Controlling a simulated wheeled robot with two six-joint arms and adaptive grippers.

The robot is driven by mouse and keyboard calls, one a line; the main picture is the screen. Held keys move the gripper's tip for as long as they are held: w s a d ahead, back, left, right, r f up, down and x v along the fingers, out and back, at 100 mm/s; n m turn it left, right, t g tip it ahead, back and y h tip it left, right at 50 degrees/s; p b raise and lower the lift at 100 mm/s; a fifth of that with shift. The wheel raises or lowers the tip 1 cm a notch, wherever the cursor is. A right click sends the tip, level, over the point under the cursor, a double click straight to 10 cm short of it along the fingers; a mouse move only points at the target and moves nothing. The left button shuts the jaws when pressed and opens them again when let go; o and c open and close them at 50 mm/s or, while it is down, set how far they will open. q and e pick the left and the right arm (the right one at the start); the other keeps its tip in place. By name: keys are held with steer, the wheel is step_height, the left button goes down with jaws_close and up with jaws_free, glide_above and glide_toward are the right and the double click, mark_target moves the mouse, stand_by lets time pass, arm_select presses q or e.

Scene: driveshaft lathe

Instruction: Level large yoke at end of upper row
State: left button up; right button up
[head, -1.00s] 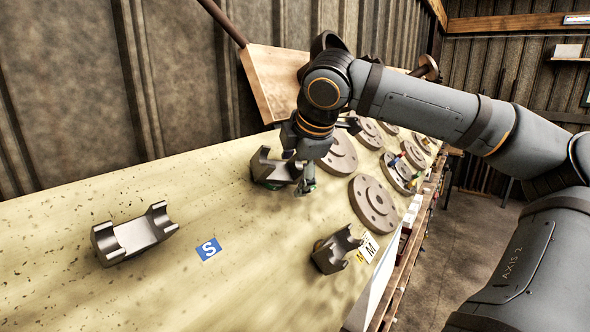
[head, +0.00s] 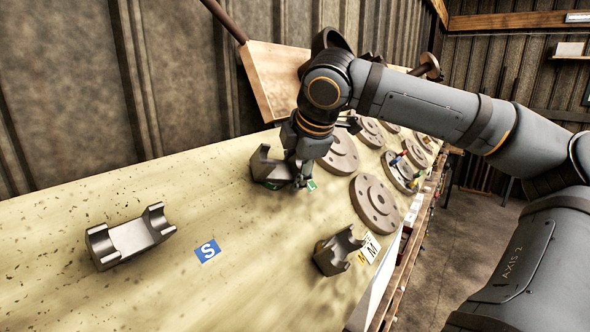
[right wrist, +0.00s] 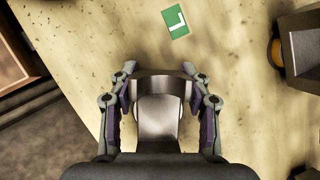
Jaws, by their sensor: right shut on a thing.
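The large yoke (head: 264,166) is a grey metal cradle with two raised ends, at the far side of the bench beside the flanges. My right gripper (head: 300,179) reaches down over it, and its fingers are shut on the yoke. In the right wrist view the fingers (right wrist: 160,96) grip the yoke (right wrist: 157,118) from both sides near one end. The gripper hides part of the yoke in the head view, and I cannot tell whether it touches the bench. A green L label (head: 311,185) lies close to the fingers. My left gripper is not in view.
A smaller yoke (head: 132,236) lies at left near the blue S label (head: 208,250). Another yoke (head: 338,250) sits near the M label (head: 369,247). Several round flanges (head: 374,204) lie to the right. A wooden board (head: 268,80) stands behind. The bench's front left is clear.

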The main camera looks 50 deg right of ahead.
jaws_close()
steer(key=shift+r, duration=0.1)
steer(key=shift+w+a+f+n+t+b, duration=0.1)
steer(key=shift+n+t+b, duration=0.15)
steer(key=shift+n, duration=0.35)
steer(key=shift+f+n+t+b, duration=0.15)
steer(key=shift+n+b, duration=0.15)
steer(key=shift+n, duration=0.3)
steer(key=shift+f+n+t+h+b, duration=0.1)
steer(key=shift+n+t+h+b, duration=0.2)
steer(key=shift+n+b, duration=0.5)
steer(key=shift+d+n, duration=0.2)
steer(key=shift+n, duration=0.3)
